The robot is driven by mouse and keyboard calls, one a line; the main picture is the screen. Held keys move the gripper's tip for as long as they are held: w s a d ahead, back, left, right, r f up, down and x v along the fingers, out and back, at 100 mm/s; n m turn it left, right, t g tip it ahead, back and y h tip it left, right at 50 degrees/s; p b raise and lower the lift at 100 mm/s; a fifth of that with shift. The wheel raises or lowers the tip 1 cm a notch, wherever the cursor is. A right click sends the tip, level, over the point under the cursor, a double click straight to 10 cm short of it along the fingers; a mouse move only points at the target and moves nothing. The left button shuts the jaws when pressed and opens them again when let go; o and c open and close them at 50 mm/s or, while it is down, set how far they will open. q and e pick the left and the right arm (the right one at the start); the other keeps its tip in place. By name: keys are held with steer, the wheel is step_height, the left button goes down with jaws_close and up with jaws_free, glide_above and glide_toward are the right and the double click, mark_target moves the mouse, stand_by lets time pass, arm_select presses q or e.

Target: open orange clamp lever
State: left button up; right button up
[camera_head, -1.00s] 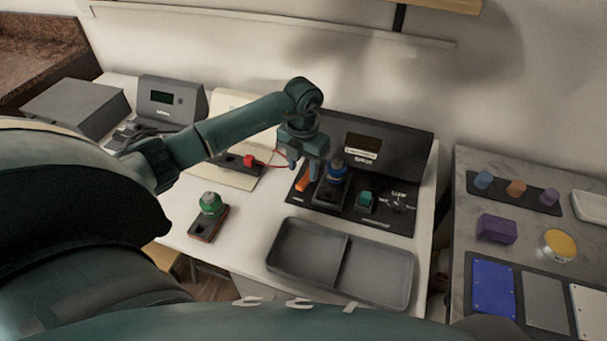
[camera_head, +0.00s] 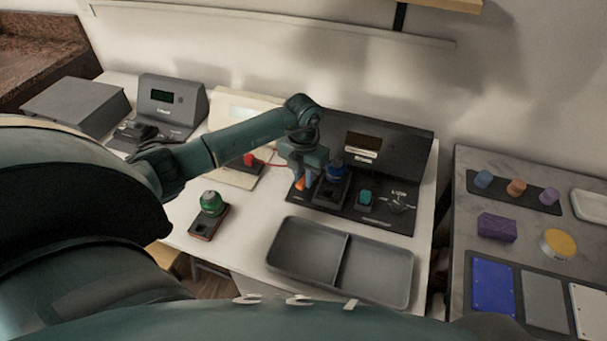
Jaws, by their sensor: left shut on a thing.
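The orange clamp lever (camera_head: 300,184) is at the left end of the black station panel (camera_head: 345,208) on the white table. My left gripper (camera_head: 303,184) reaches down from above and is shut on the lever, its fingers hiding part of it. A blue-topped part (camera_head: 336,170) in a dark holder stands just right of the fingers. A teal block (camera_head: 365,198) and a dial (camera_head: 398,203) sit farther right on the panel. My right gripper is not in view.
A grey two-part tray (camera_head: 345,252) lies in front of the panel. A green-topped part (camera_head: 211,204) stands to the left. A cream station (camera_head: 238,120) is behind my left arm. A separate grey table (camera_head: 455,230) stands at right.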

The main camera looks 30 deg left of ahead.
arm_select(q)
jaws_close()
steer(key=shift+w+d+n, duration=0.1)
steer(key=shift+d+n, duration=0.3)
steer(key=shift+n, duration=0.6)
steer(key=shift+d+n, duration=0.1)
steer(key=shift+n, duration=0.3)
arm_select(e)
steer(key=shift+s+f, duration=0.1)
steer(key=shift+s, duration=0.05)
arm_select(q)
steer(key=o, duration=0.7)
jaws_free()
